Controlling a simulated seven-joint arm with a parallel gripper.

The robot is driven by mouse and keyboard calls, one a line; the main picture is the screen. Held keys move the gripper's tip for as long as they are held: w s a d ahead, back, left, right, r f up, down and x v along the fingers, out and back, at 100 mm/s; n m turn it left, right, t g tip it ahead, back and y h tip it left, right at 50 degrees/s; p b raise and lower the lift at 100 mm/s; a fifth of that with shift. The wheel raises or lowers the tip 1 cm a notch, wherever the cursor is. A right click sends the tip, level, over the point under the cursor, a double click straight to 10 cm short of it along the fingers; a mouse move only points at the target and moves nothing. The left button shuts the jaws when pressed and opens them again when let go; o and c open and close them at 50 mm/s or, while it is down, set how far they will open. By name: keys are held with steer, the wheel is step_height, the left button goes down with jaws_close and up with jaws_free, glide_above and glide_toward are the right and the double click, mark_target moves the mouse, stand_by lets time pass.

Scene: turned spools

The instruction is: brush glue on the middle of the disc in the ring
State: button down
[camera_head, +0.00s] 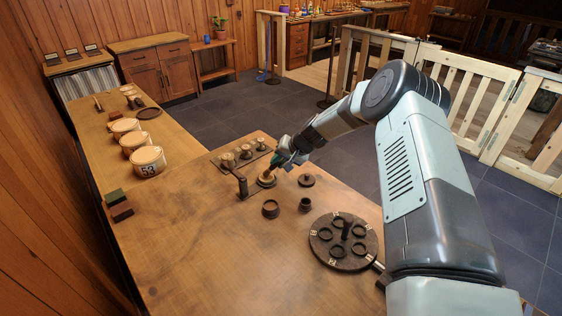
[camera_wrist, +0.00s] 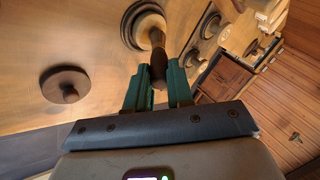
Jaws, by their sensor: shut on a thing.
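My gripper (camera_head: 283,156) is shut on a brush, its green fingers (camera_wrist: 159,82) closed around the dark handle. The brush (camera_wrist: 158,64) shows in the wrist view, with its paler end pointing at the disc. The pale disc (camera_wrist: 146,24) lies inside a dark ring (camera_wrist: 127,21) at the top of the wrist view. In the head view the disc in its ring (camera_head: 267,180) is just below my gripper. The brush's end overlaps the disc in the picture; I cannot tell whether it touches, and glue is not discernible.
A dark knobbed disc (camera_head: 306,180), a small pot (camera_head: 305,204) and an open dark cup (camera_head: 270,209) stand nearby. A dark upright handle (camera_head: 242,186) is left of the ring. Pale spools (camera_head: 227,160) stand behind. A round tray (camera_head: 322,255) holds several rings.

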steer(key=shift+w+a, duration=0.25)
steer(key=shift+a, duration=0.25)
steer(key=a+r+v, duration=0.1)
steer(key=v, duration=0.8)
steer(key=shift+a, duration=0.4)
stand_by(0.5)
stand_by(0.4)
